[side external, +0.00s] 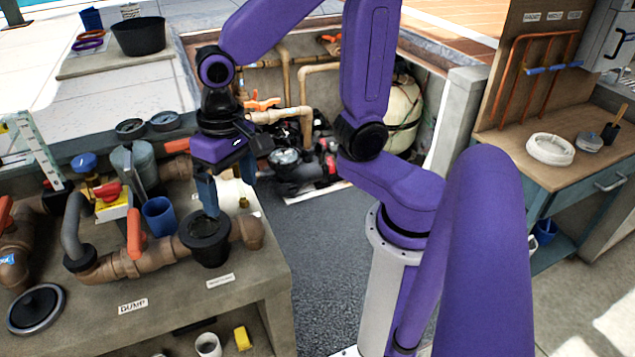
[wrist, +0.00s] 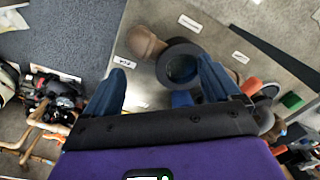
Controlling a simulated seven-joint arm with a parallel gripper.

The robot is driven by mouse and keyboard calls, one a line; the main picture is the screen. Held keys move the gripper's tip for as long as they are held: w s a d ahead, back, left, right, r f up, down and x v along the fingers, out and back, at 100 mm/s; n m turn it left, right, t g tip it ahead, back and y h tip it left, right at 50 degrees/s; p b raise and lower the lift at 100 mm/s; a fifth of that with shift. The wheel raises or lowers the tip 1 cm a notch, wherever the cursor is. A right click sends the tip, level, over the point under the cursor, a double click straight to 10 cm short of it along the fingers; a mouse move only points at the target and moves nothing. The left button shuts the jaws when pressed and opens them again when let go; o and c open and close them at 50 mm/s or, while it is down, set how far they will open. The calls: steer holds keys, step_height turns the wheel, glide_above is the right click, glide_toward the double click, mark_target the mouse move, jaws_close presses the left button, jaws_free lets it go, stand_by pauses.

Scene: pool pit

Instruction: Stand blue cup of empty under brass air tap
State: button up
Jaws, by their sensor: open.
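A blue cup (side external: 159,215) stands upright on the left bench, behind the brown pipe and left of a black round pot (side external: 205,250). My gripper (side external: 226,193) is above the bench, close over the pot and right of the cup. Its blue fingers are apart with nothing between them. In the wrist view my gripper (wrist: 160,65) is open, with the pot (wrist: 182,66) below near the right finger. A blue patch (wrist: 181,98), probably the cup, is partly hidden by the gripper body. A small brass fitting (side external: 243,202), possibly the air tap, is near the fingers; I cannot confirm it.
Brown pipe (side external: 125,265) with an upright orange handle (side external: 135,235) runs beside the cup. A grey canister (side external: 133,165) and yellow box (side external: 113,207) stand left. Other blue cups are at the back left (side external: 92,19) and under the right bench (side external: 545,231).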

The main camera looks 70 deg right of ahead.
steer(key=s+d+n, duration=0.6)
steer(key=s+n, duration=0.6)
steer(key=n, duration=0.1)
steer(key=shift+f, duration=0.4)
steer(key=shift+o, duration=0.3)
steer(key=shift+s+d+n, duration=0.15)
steer(key=shift+s+n, duration=0.4)
steer(key=shift+n, duration=0.05)
step_height(320, 180, up, 8)
steer(key=f+m+t, duration=0.1)
steer(key=m, duration=0.5)
glide_above(155, 202)
steer(key=s, duration=0.4)
steer(key=f, duration=0.5)
steer(key=w+a+f, duration=0.1)
steer(key=f, duration=1)
steer(key=shift+w+a+f, duration=0.1)
steer(key=shift+w+a, duration=0.2)
steer(key=shift+w, duration=0.05)
steer(key=c, duration=1.5)
